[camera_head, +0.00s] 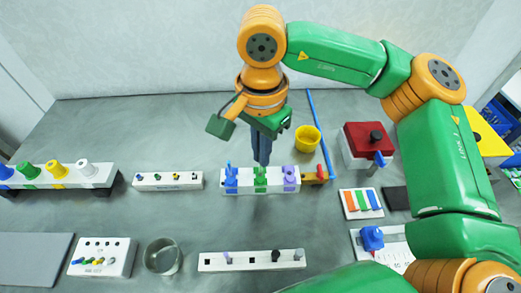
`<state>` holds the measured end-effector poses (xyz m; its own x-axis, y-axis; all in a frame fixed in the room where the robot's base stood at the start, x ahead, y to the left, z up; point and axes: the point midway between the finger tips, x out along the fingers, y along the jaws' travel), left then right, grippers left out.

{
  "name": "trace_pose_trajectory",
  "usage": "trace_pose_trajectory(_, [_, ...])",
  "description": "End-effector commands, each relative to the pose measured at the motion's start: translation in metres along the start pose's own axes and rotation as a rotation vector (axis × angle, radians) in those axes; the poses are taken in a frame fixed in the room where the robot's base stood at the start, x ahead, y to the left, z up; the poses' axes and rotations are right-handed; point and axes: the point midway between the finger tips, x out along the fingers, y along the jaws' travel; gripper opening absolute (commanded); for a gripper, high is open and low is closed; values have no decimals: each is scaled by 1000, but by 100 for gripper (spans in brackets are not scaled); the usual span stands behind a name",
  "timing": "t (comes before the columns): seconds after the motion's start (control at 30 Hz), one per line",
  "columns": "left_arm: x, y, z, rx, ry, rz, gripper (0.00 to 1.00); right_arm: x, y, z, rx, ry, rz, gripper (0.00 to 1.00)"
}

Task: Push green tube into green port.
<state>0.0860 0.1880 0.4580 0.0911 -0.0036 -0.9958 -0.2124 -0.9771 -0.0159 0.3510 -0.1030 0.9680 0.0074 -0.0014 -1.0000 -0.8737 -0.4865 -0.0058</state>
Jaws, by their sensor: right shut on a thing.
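My right gripper (263,160) points straight down over the middle of a white block (273,187) near the centre. Its fingers are shut at the top of a green tube-like piece (261,178), which stands in the block between a blue piece (231,178) and a purple piece (290,176). The fingers partly hide its top. The green port is not clearly visible; the green piece covers the middle of the block. Another green fitting (30,171) sits on a raised white rack (100,176) at the left. My left gripper is not in view.
A red-topped box (369,138) stands further right. White peg strips (168,181), a small rack (102,256) and a glass cup (163,256) are on the grey table. The back left is clear.

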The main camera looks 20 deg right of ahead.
Motion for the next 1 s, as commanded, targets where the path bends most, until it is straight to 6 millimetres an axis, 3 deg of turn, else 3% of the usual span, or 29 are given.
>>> trace_pose_trajectory(1.0, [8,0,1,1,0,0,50,7,0,1,0,-1,0,0])
